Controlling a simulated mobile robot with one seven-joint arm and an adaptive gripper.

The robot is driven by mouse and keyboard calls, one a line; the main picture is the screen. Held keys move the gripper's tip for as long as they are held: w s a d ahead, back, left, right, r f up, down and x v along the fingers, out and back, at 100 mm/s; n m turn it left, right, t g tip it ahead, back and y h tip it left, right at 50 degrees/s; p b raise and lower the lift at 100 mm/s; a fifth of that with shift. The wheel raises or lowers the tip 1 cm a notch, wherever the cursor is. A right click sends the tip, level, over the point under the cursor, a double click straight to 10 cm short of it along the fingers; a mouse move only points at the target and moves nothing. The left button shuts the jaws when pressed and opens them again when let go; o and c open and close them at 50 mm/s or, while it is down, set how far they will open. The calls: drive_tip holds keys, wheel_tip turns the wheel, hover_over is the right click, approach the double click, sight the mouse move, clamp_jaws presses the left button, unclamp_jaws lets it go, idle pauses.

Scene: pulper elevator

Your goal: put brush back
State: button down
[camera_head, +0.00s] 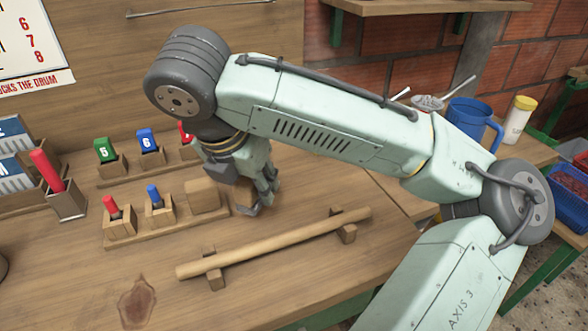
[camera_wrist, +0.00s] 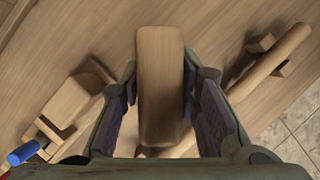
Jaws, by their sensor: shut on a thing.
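My gripper (camera_head: 257,198) is low over the wooden bench, just right of the small rack. In the wrist view, its two fingers stand on either side of a plain, rounded wooden block (camera_wrist: 160,85), shut on it. This block looks like a brush's wooden back, but I see no bristles, so I cannot tell for sure. Whether its underside touches the bench is hidden. Another wooden block (camera_head: 203,195) sits at the right end of the rack (camera_head: 150,238), left of my gripper.
A long wooden rod (camera_head: 280,242) lies on two supports in front of my gripper. The rack holds red (camera_head: 112,207) and blue (camera_head: 153,196) pieces. Behind stand green (camera_head: 104,150) and blue (camera_head: 146,140) numbered tags. A blue mug (camera_head: 470,120) stands right, beyond my arm.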

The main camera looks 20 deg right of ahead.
drive_tip(key=p, duration=0.2)
hover_over(298, 182)
drive_tip(key=s+a, duration=0.1)
drive_tip(key=shift+f, duration=2.3)
drive_tip(key=shift+f, duration=0.1)
drive_tip(key=c, duration=1.2)
unclamp_jaws()
drive_tip(key=shift+r, duration=0.2)
drive_tip(key=v, duration=1.2)
drive_tip(key=shift+w, duration=0.1)
